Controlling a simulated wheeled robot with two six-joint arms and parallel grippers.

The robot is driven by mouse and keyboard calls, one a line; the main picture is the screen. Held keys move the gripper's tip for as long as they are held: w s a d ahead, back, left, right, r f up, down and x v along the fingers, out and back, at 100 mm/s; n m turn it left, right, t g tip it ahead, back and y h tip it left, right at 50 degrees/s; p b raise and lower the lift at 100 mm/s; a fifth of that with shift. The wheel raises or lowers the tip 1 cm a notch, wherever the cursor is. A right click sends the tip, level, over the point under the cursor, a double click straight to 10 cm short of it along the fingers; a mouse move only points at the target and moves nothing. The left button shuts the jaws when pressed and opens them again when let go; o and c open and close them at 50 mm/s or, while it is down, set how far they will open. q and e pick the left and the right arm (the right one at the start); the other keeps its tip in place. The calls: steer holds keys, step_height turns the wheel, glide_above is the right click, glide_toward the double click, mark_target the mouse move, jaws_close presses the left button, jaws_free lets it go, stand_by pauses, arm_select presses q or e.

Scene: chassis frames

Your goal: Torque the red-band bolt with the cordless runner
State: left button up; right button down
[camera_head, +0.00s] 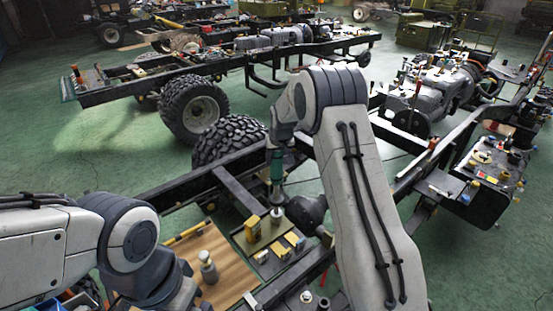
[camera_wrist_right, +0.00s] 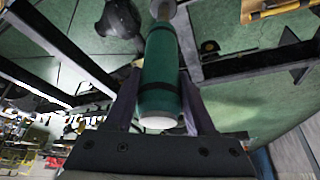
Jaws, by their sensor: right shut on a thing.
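The cordless runner, a green cylinder with dark bands, shows in the head view (camera_head: 276,168) and fills the middle of the right wrist view (camera_wrist_right: 162,72). My right gripper (camera_wrist_right: 160,95) is shut on it, with one dark finger on each side. In the head view the runner hangs upright below my right wrist, its lower end above or at a plate with yellow blocks on the chassis frame; I cannot tell if it touches. No red-banded bolt can be made out. My left arm comes in from the left, but its gripper does not show.
A wooden board (camera_head: 232,262) with a grey cylinder (camera_head: 208,268) lies left of the plate (camera_head: 265,232). Dark chassis rails (camera_head: 185,185) run around the work area. Large tyres (camera_head: 194,108) stand behind.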

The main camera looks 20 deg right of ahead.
steer(key=shift+f+b, duration=0.45)
steer(key=shift+f, duration=0.05)
stand_by(0.7)
steer(key=shift+s+f, duration=0.15)
steer(key=shift+f, duration=0.05)
stand_by(1.5)
steer(key=shift+r, duration=0.1)
stand_by(0.7)
steer(key=shift+w+r+p, duration=0.15)
steer(key=shift+r+p, duration=0.4)
steer(key=shift+r, duration=0.35)
steer(key=shift+w+r+p, duration=0.1)
steer(key=shift+r+p, duration=0.4)
steer(key=shift+r, duration=0.35)
steer(key=shift+r+p, duration=1.7)
steer(key=shift+r, duration=0.85)
steer(key=shift+f, duration=0.1)
